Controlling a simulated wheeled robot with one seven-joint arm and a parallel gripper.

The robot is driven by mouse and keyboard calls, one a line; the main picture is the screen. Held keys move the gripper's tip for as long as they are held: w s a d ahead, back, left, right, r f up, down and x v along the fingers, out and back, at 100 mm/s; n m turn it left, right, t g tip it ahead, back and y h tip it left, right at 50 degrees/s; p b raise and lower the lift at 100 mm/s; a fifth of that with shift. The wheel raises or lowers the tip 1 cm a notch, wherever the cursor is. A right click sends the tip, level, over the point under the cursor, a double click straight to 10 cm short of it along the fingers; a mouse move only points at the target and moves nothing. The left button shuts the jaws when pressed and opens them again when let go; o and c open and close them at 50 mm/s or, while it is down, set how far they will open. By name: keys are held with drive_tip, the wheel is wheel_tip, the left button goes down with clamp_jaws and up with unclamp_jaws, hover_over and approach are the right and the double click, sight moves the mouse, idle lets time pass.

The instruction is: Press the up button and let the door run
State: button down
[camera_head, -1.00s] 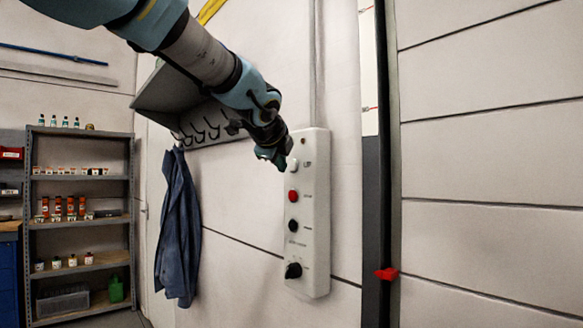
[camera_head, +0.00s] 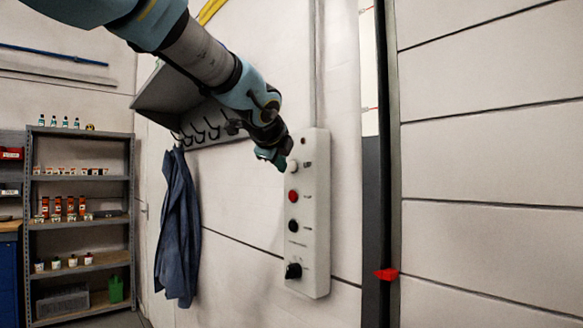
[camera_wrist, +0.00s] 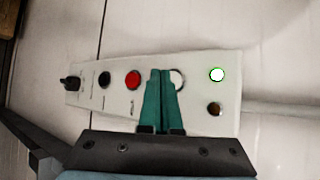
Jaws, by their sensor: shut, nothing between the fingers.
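A white control box (camera_head: 315,215) is fixed upright on the wall and fills the middle of the wrist view (camera_wrist: 195,118). From the top down it carries a white button (camera_head: 292,167), a red button (camera_head: 292,196), a black button (camera_head: 293,225) and a black knob (camera_head: 293,271). My gripper (camera_head: 282,164) is shut and empty, just left of the white button in the head view. In the wrist view its green fingers (camera_wrist: 161,73) lie beside the white button (camera_wrist: 178,79). I cannot tell whether they touch it. A green-ringed lamp (camera_wrist: 217,75) is lit. The panelled door (camera_head: 490,160) is at right.
A red block (camera_head: 386,274) sticks out at the door's edge. A blue coat (camera_head: 177,230) hangs from hooks left of the box. A shelf rack (camera_head: 80,220) stands far left. The wall below my gripper is clear.

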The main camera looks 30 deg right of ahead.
drive_tip(key=shift+d, duration=0.15)
idle(0.6)
drive_tip(key=shift+w+d, duration=0.1)
drive_tip(key=shift+d, duration=0.2)
